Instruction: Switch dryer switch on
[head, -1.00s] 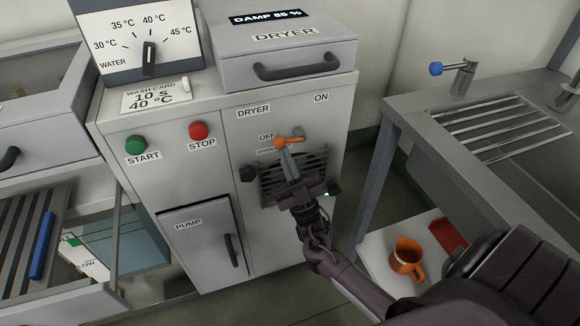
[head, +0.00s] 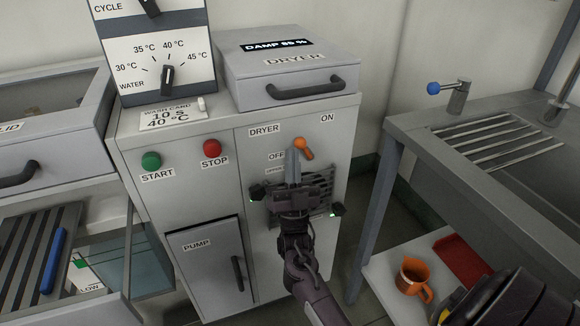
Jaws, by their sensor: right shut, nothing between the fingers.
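The dryer switch is a small orange lever (head: 303,149) on the front of the grey dryer panel, between the OFF label (head: 276,155) at its left and the ON label (head: 327,118) at upper right. It slants from upper left to lower right. My right gripper (head: 293,158) is shut and empty, pointing up in front of the panel. Its fingertips are right beside the lever's left side; I cannot tell whether they touch. The gripper's body hides part of a dark vent grille below. My left gripper is not in view.
A green START button (head: 151,161) and a red STOP button (head: 212,148) are left of the switch. The dryer drawer (head: 290,75) with its handle is above. A sink bench (head: 440,125) stands at right, with an orange jug (head: 413,279) on its lower shelf.

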